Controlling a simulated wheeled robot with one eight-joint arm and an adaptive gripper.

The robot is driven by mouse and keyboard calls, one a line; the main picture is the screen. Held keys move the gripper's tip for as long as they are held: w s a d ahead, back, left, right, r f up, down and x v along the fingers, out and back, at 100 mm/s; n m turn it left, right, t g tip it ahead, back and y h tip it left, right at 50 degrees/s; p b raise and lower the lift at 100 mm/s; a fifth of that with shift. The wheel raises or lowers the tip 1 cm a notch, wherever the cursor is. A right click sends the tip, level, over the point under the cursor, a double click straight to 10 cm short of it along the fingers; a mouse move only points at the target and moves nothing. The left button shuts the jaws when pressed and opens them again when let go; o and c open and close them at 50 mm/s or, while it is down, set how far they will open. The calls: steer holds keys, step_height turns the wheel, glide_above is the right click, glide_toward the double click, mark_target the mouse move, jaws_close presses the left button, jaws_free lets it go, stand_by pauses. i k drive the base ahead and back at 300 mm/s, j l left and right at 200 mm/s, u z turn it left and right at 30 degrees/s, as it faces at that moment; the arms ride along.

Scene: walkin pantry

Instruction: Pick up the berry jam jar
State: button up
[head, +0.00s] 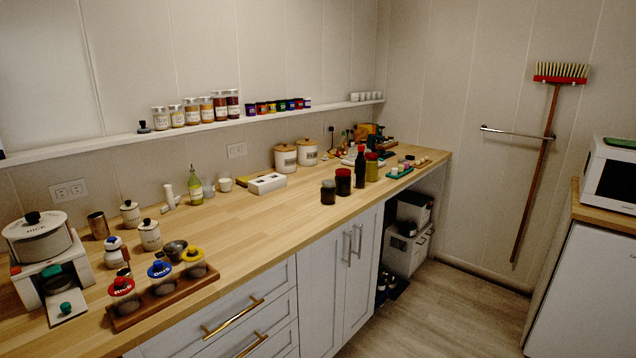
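Several jars with pale labels stand in a row on the wall shelf. The jar at the right end of that row (232,104) is dark red. The labels are too small to read, so I cannot tell which is the berry jam jar. My gripper is not in view.
The wooden counter (262,217) is bare along its middle. A rice dispenser (41,245) and a wooden rack of jars (165,298) crowd its left end. White canisters (285,158) stand near the wall. The floor (440,310) is clear. A microwave (612,172) is at right.

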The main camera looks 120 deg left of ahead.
mark_target(343, 178)
steer(key=u, duration=3.8)
steer(key=i+l, duration=0.2)
steer(key=i+u, duration=0.05)
steer(key=i, duration=0.05)
